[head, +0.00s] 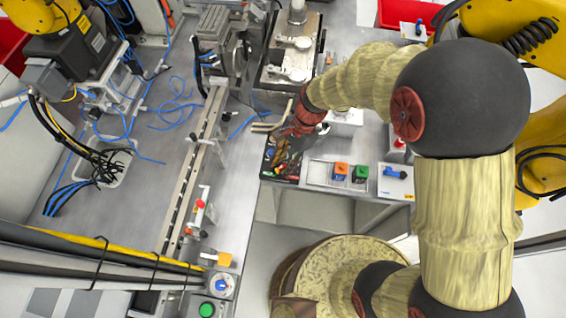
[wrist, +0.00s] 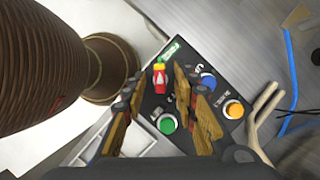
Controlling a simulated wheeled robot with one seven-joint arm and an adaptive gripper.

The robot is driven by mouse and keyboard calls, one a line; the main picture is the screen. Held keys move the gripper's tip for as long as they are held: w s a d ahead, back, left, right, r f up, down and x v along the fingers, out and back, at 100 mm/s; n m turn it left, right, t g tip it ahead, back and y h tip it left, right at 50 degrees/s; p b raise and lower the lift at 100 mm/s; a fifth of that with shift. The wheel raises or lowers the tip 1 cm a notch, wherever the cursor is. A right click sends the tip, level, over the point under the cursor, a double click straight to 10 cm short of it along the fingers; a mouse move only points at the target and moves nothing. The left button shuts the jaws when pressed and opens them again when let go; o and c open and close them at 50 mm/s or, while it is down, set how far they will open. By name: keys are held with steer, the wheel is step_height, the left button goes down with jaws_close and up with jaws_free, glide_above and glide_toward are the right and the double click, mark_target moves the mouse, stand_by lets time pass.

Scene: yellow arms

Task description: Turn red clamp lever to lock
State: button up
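My gripper (wrist: 158,74) is open in the wrist view, its two brown fingers apart over a black control panel (wrist: 188,98). A small red lever-like knob with a yellow base (wrist: 159,78) stands on the panel between the fingertips; contact cannot be told. In the head view my gripper (head: 287,145) is above the black panel (head: 282,168) and largely hides its controls. A clamp with a red handle (head: 200,204) stands at the lower left on the long bench, apart from my gripper. I cannot tell which red part is the task's lever.
The panel carries a green button (wrist: 167,124), a blue button (wrist: 208,81) and an orange button (wrist: 233,109). A tray with an orange block (head: 341,169) and a green block (head: 361,173) lies to the right. A blue hose (wrist: 291,75) runs beside the panel.

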jaws_close()
stand_by(0.6)
